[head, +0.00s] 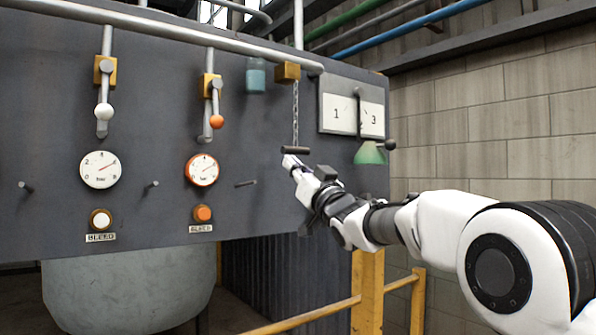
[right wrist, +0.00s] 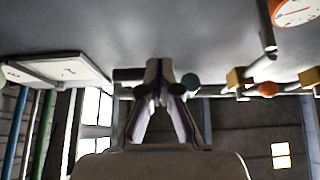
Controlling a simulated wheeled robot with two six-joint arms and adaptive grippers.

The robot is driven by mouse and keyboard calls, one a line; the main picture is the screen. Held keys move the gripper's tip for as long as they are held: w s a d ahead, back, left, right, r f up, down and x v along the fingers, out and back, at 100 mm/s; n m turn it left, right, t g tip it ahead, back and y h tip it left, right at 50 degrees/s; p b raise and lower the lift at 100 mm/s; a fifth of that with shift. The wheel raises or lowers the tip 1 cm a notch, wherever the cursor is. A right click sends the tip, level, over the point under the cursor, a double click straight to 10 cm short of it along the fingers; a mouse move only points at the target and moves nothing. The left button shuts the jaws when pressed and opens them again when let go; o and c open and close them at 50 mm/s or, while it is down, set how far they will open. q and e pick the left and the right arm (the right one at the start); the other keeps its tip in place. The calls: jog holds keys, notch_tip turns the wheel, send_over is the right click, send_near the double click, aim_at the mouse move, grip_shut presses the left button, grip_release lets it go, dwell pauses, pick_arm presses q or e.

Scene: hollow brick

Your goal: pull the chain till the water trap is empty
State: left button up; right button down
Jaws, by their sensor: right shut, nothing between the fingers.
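The chain (head: 295,112) hangs straight down from a brass block (head: 288,71) on the dark panel. A dark crossbar handle (head: 296,149) hangs at its lower end. The water trap (head: 256,75), a small cup with teal content, is left of the brass block; its exact level is hard to tell. My right gripper (head: 288,160) is shut and empty, its tips just below the handle; I cannot tell whether they touch it. In the right wrist view the shut fingertips (right wrist: 160,66) are beside a dark bar (right wrist: 128,74), probably the handle. My left gripper is not in view.
Two levers, with a white knob (head: 104,111) and an orange knob (head: 217,121), hang to the left above two gauges. A numbered board (head: 337,114) and a green funnel-shaped part (head: 369,153) are to the right. A yellow rail (head: 300,316) runs below.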

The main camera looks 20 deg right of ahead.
jog(key=v, duration=1.2)
